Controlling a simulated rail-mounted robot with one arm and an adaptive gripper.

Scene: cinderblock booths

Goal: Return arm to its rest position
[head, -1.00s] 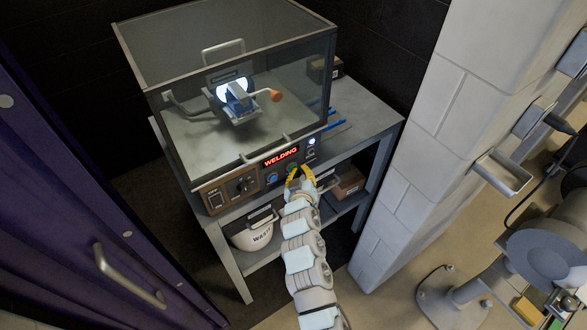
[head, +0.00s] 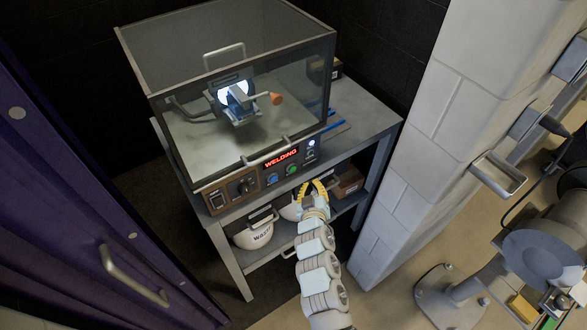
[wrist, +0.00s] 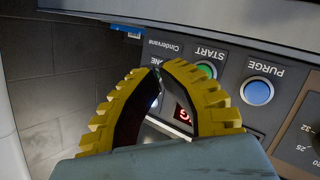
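My gripper (head: 314,184) is in front of the control panel (head: 235,188) of a glass-sided welding cabinet, below and right of its buttons. In the wrist view, its yellow ridged fingers (wrist: 158,69) curve together, with their tips meeting and nothing between them. The green START button (wrist: 207,68) and blue PURGE button (wrist: 257,91) show beyond the fingers, apart from them. My arm reaches up from the bottom of the head view. The red display (head: 281,158) reads WELDING, and a bright light (head: 234,91) glows inside the cabinet.
The cabinet stands on a grey table (head: 367,119) with a lower shelf holding a white helmet (head: 256,236) and a brown box (head: 348,182). A purple panel (head: 60,200) with a handle is at left. A block wall (head: 425,150) stands close at right.

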